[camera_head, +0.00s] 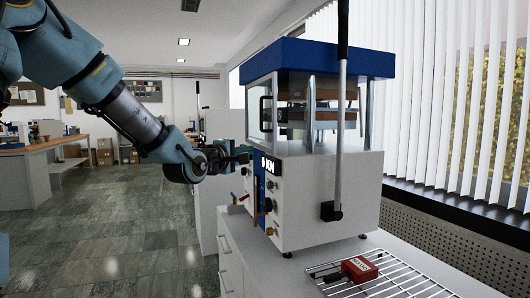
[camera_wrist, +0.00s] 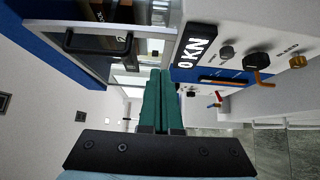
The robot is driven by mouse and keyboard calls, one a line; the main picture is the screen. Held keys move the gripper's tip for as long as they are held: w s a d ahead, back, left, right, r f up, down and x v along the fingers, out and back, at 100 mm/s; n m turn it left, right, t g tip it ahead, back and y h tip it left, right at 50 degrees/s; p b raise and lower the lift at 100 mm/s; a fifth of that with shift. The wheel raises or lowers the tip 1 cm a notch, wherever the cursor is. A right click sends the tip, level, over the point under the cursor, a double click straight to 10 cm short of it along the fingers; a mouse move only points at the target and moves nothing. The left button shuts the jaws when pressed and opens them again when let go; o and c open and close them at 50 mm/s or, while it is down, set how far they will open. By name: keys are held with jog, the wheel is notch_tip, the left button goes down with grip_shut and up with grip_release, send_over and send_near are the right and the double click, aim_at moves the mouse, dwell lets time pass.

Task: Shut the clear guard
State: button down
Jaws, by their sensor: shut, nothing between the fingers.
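The press (camera_head: 318,185) has a white body and a blue top. Its clear guard (camera_head: 262,112) is a see-through panel at the front with a black upright handle (camera_head: 265,113). The guard and its handle (camera_wrist: 98,43) also show at the upper left of the wrist view. I cannot tell how far the guard stands open. My gripper (camera_head: 243,156) is shut and empty in front of the press, just below the guard and beside the display. In the wrist view its green fingers (camera_wrist: 163,78) lie together, with their tips near the guard's lower edge.
The front panel has a kN display (camera_wrist: 195,48), knobs and small levers. A long lever (camera_head: 340,120) stands upright at the press's right side. A red box (camera_head: 359,268) lies on a wire rack (camera_head: 420,286) on the bench. Open floor lies to the left.

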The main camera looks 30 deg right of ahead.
aim_at(272, 147)
jog(key=d, duration=0.4)
jog(key=w+d+p, duration=0.1)
jog(key=d, duration=0.1)
jog(key=shift+d, duration=0.15)
